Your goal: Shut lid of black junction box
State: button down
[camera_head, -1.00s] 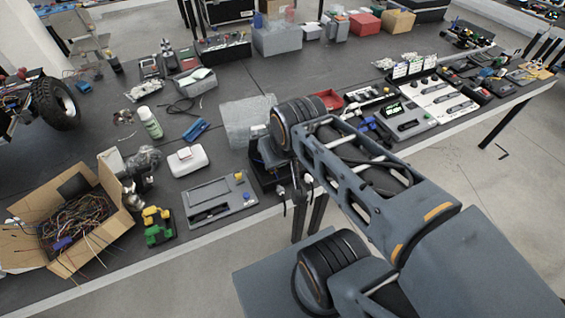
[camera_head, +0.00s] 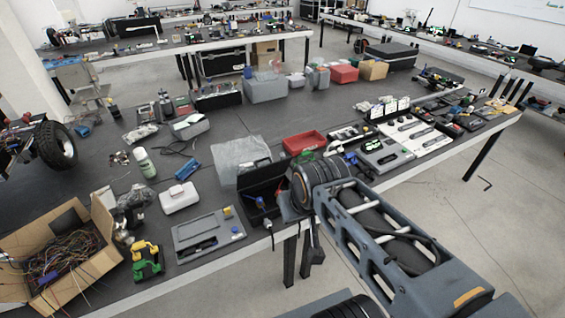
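The black junction box (camera_head: 262,183) stands near the front edge of the dark table, with its lid standing open. Small blue and red parts show at its front. Its right side is partly hidden by my arm.
A clear plastic bag (camera_head: 236,158) lies behind the box and a red tray (camera_head: 304,143) behind it to the right. A grey panel (camera_head: 208,234), a white case (camera_head: 179,197) and a cardboard box of wires (camera_head: 88,262) are to the left. Grey devices (camera_head: 385,155) stand to the right.

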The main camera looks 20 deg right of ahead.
aim_at(250, 178)
jog(key=z, duration=0.4)
jog(key=k, duration=0.85)
jog(key=u, duration=0.65)
jog(key=i, duration=1.6)
jog(key=z, duration=0.35)
